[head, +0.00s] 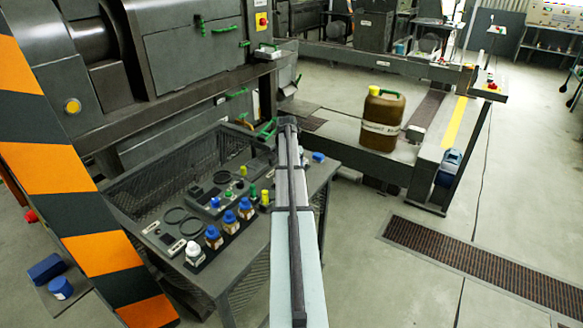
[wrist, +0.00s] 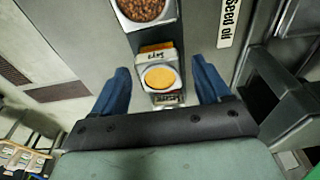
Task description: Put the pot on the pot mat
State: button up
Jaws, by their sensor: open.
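My gripper (wrist: 163,82) shows in the wrist view with two blue fingers spread wide and nothing held. A small light-rimmed container of yellow-orange material (wrist: 160,77), with a label beside it, lies between the fingers in the picture; I see no contact. A second container of brown grains (wrist: 146,9) is at the top edge, partly cut off. I cannot tell whether either is the pot. I cannot make out a pot mat in either view. In the head view my arm reaches away from the bottom middle, and the fingers cannot be made out.
A dark bench (head: 150,191) left of my arm holds several capped bottles (head: 229,221) and small parts. A brown jerrycan (head: 382,121) with a yellow cap stands on a platform to the right. Large machinery (head: 190,60) fills the upper left. Open floor (head: 400,290) lies at the lower right.

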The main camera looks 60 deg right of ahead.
jog(key=shift+r, duration=0.15)
notch_tip(320, 180, up, 12)
jog(key=a, duration=0.1)
jog(key=shift+a+f, duration=0.2)
jog(key=shift+a, duration=0.2)
